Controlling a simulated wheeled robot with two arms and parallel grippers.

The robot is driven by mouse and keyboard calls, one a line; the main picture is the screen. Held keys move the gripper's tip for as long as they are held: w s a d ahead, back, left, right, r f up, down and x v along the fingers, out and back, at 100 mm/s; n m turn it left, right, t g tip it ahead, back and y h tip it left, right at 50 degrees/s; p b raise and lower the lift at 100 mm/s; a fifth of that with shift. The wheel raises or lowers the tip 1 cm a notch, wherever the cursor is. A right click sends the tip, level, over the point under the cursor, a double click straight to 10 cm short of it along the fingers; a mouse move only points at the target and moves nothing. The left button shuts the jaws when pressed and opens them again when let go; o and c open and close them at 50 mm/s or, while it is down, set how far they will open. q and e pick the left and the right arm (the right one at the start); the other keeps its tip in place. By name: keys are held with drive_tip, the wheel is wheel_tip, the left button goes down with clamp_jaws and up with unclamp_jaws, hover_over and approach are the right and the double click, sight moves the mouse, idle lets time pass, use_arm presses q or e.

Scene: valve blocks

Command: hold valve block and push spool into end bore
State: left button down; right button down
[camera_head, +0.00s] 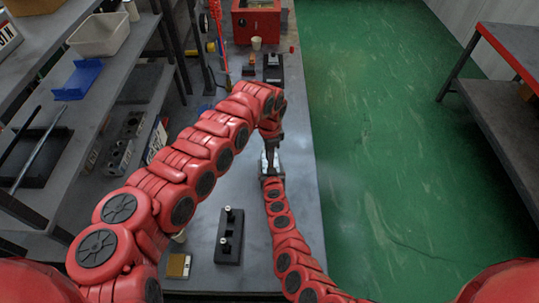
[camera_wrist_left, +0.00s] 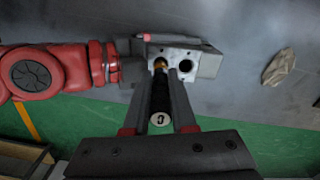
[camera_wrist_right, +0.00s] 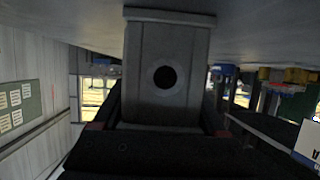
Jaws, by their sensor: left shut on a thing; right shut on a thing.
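The grey metal valve block (camera_wrist_left: 207,63) lies over the bench with two round bores facing my left wrist camera. It also shows in the head view (camera_head: 271,162). My right gripper (camera_wrist_right: 163,112) is shut on the block, one finger on each side; a dark round bore shows in the near face. My left gripper (camera_wrist_left: 166,82) is shut on a dark spool (camera_wrist_left: 161,98) with a pale marked end and a brass-coloured tip. The tip is at the left bore; how deep it sits is hard to tell. The right bore looks empty.
A red box (camera_head: 256,20) and a cup (camera_head: 256,43) stand at the far end. Shelves flank the left; green floor lies right.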

use_arm(q)
drive_tip(key=shift+f, duration=0.5)
drive_tip(key=c, duration=0.8)
unclamp_jaws()
drive_tip(key=shift+o, duration=0.7)
drive_tip(key=shift+s+d, duration=0.1)
drive_tip(key=shift+f, duration=0.1)
drive_tip(key=r, duration=1.2)
drive_tip(key=shift+w+r, duration=0.15)
drive_tip(key=shift+w, duration=0.05)
use_arm(e)
unclamp_jaws()
drive_tip(key=shift+s, duration=0.1)
